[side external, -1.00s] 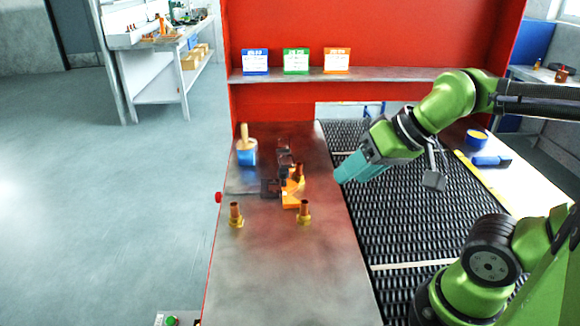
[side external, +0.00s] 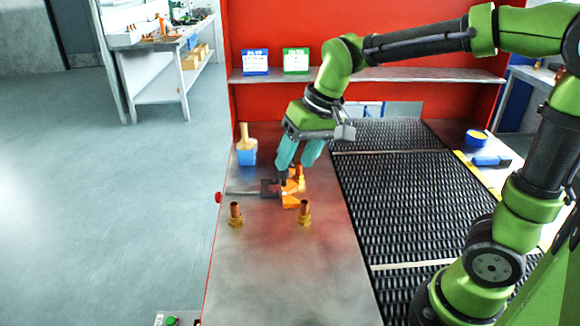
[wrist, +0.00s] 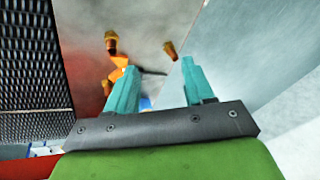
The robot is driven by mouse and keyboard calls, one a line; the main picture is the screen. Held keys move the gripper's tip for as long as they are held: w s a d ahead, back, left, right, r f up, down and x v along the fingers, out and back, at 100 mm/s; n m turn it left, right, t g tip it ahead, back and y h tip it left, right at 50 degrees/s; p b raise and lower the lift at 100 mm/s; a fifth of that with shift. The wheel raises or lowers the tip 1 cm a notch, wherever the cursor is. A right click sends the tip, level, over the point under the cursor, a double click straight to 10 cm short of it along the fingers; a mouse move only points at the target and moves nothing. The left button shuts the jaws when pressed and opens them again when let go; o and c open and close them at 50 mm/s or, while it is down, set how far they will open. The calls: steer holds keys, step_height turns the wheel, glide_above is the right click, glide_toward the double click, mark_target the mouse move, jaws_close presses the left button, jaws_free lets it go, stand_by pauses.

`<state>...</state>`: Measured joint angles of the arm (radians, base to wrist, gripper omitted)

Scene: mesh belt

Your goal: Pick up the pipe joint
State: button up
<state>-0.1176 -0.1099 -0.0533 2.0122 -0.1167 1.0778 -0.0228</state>
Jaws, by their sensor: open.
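Copper-and-brass pipe joints stand upright on the metal table. In the side view one is at front left (side external: 236,214), one at front right (side external: 304,212), and one farther back (side external: 299,180) beside an orange block (side external: 290,198). The wrist view shows pipe joints at top left (wrist: 111,42) and top right (wrist: 171,50), and another near the left finger (wrist: 107,87). I cannot tell the exact height gap.
A blue cup (side external: 247,155) with a brush stands at the table's back left. A black mesh belt (side external: 410,205) runs along the right. A shelf (side external: 430,76) with cards on a red panel stands behind. The table's front is clear.

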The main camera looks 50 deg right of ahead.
steer(key=w+a+f+g+h, duration=0.1)
steer(key=w+a+f+g, duration=0.15)
steer(key=w, duration=0.55)
steer(key=w+a+f+g+h, duration=0.1)
steer(key=w+f, duration=0.3)
steer(key=w, duration=0.5)
glide_above(234, 204)
steer(key=f, duration=0.7)
steer(key=shift+s+a+f, duration=0.1)
steer(key=shift+a+f, duration=0.2)
steer(key=f, duration=0.6)
steer(key=shift+d+f, duration=0.25)
jaws_close()
